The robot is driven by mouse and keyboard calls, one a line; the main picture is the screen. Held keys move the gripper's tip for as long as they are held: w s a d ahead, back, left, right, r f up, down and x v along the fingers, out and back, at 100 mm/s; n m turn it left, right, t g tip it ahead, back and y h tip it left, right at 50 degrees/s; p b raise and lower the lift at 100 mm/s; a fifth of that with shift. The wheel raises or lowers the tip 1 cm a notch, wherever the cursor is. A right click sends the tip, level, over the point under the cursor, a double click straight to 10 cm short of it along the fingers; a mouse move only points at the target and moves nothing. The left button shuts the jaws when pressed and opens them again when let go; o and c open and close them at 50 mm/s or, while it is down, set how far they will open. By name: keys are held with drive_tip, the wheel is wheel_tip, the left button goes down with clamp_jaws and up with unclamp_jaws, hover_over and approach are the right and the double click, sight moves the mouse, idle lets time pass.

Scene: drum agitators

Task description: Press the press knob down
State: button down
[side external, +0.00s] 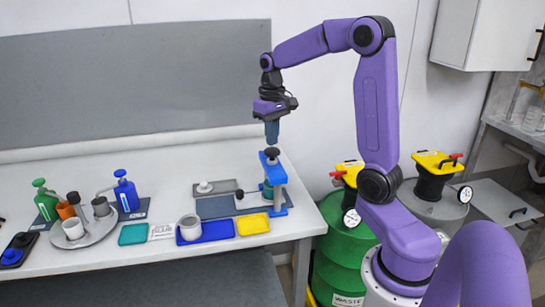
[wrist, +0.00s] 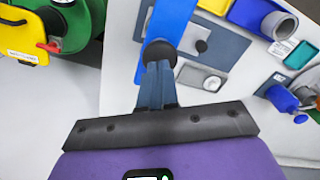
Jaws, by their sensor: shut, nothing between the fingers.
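The press knob (side external: 272,152) is a dark round cap on top of a blue press (side external: 275,172) near the right end of the white table. In the wrist view the knob (wrist: 158,51) shows just beyond my fingertips, partly hidden by them. My gripper (side external: 272,141) is shut and empty, pointing straight down over the knob. A small gap seems to show between fingertips and knob in the side view; I cannot tell contact for certain. In the wrist view my closed fingers (wrist: 158,70) line up with the knob.
A grey-blue base plate (side external: 220,206) lies left of the press. A blue tray (side external: 207,232) with a mug, a yellow tray (side external: 253,224) and blue (side external: 126,192) and green pump bottles stand further left. A green waste drum (side external: 345,255) stands off the table's right edge.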

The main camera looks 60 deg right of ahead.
drive_tip(key=shift+f, duration=1.2)
drive_tip(key=shift+r, duration=0.65)
drive_tip(key=shift+r, duration=3)
